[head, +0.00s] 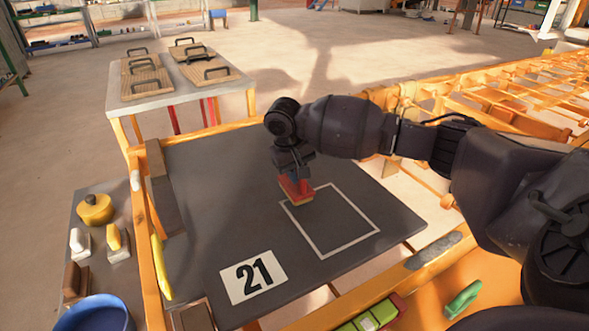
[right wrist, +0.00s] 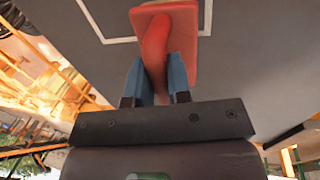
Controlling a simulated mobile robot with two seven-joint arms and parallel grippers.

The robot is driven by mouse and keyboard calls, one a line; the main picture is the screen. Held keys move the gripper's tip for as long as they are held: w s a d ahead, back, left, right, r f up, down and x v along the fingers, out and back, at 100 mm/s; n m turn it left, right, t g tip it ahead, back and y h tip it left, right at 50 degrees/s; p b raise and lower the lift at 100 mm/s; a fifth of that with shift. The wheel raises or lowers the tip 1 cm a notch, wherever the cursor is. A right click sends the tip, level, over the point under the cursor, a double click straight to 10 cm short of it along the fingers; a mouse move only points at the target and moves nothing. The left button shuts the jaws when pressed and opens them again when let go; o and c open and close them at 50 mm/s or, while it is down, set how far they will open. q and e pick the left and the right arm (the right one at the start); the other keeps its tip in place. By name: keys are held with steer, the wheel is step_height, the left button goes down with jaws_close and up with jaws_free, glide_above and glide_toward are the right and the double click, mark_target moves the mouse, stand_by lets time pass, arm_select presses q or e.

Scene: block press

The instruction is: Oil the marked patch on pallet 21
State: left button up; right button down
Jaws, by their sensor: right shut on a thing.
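The pallet (head: 200,210) is a dark flat board with a white label reading 21 (head: 253,276). The marked patch (head: 338,225) is a white square outline on its right part. My right gripper (head: 296,176) is shut on a red applicator (head: 296,190) with a yellowish lower layer. The applicator is at the far left corner of the outline; whether it touches the board is unclear. In the right wrist view, the blue fingers (right wrist: 156,68) pinch its red handle, with the red plate (right wrist: 184,42) beyond and a white line nearby. My left gripper is out of view.
A side shelf at left holds a yellow pot (head: 95,209), white and yellow brushes (head: 117,242), a brown block (head: 75,279) and a blue bowl (head: 95,316). A table (head: 180,98) with handled wooden boards stands behind. A green-and-red box (head: 372,315) is in front.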

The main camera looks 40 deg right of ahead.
mark_target(304, 183)
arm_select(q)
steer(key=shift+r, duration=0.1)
arm_select(e)
steer(key=shift+r, duration=0.1)
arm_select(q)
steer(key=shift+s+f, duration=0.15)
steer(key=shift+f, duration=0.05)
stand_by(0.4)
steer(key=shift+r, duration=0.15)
arm_select(e)
steer(key=shift+a+x, duration=0.2)
steer(key=shift+x, duration=0.85)
steer(key=shift+s+a+r+p, duration=0.1)
steer(key=shift+s+r+p, duration=0.15)
steer(key=shift+p, duration=0.15)
steer(key=shift+s+a+r+p, duration=0.1)
steer(key=shift+s+a+p, duration=0.05)
steer(key=shift+s+p, duration=0.45)
steer(key=shift+s+a+p, duration=0.15)
steer(key=shift+s+p, duration=0.4)
steer(key=shift+s, duration=0.05)
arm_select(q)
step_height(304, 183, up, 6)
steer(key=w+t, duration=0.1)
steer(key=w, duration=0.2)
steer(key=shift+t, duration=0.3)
arm_select(e)
steer(key=shift+s, duration=0.4)
